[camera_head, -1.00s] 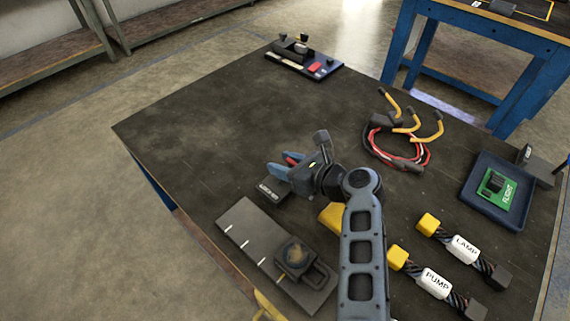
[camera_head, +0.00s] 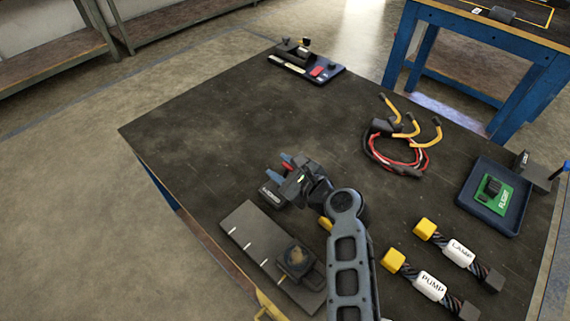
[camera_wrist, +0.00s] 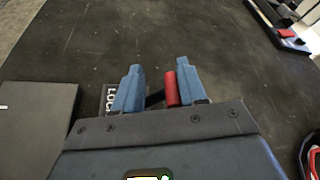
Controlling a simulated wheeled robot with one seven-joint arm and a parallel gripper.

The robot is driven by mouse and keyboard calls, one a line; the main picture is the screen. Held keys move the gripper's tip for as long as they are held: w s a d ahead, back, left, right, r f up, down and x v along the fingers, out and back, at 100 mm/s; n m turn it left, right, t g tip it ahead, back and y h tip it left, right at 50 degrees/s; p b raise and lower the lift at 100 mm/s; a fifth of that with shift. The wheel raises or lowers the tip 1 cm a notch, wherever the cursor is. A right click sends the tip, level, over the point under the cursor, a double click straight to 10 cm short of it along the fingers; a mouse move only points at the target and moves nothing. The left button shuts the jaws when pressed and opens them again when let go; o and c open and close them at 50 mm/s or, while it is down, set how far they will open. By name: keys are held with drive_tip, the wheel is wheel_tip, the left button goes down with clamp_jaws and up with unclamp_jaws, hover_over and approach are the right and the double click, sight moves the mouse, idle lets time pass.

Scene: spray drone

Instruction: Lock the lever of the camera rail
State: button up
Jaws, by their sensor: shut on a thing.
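The lever's red handle (camera_wrist: 172,88) shows between my gripper's blue fingers in the wrist view, close against the right finger. A dark bar lies beside it between the fingers. My gripper (camera_head: 280,165) is shut on this lever, just above a small dark block labelled LOCK (camera_head: 270,196), partly hidden by the fingers. In the wrist view my gripper (camera_wrist: 159,70) covers part of that label. The dark grey rail plate (camera_head: 243,222) with white marks lies just below the block. A black unit with a round brass-coloured top (camera_head: 297,258) sits at its right end.
Yellow-ended LAMP (camera_head: 458,250) and PUMP (camera_head: 430,285) cables lie to the right. A red-and-yellow wire harness (camera_head: 395,150) and a blue tray (camera_head: 482,215) lie farther right. A tool board (camera_head: 322,74) stands at the far edge. The table's left part is clear.

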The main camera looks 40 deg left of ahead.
drive_tip(key=shift+s+d+f+n+t+b, duration=0.15)
drive_tip(key=shift+s+f+n+t+b, duration=0.25)
drive_tip(key=shift+n, duration=0.2)
drive_tip(key=shift+s+d+f+n+t+b, duration=0.15)
drive_tip(key=shift+s+n+t+b, duration=0.15)
drive_tip(key=shift+n+t, duration=0.25)
drive_tip(key=shift+s+r+n+t+b, duration=0.1)
drive_tip(key=shift+s+n+t+b, duration=0.15)
drive_tip(key=shift+n+b, duration=0.3)
drive_tip(key=shift+s+r+n+t+b, duration=0.15)
drive_tip(key=shift+n+t+b, duration=0.15)
drive_tip(key=shift+n+b, duration=0.2)
drive_tip(key=o, duration=0.8)
drive_tip(key=shift+c, duration=0.2)
drive_tip(key=o, duration=0.3)
drive_tip(key=shift+a+r+y, duration=0.1)
drive_tip(key=shift+y, duration=0.2)
drive_tip(key=shift+o, duration=0.2)
drive_tip(key=shift+s, duration=0.1)
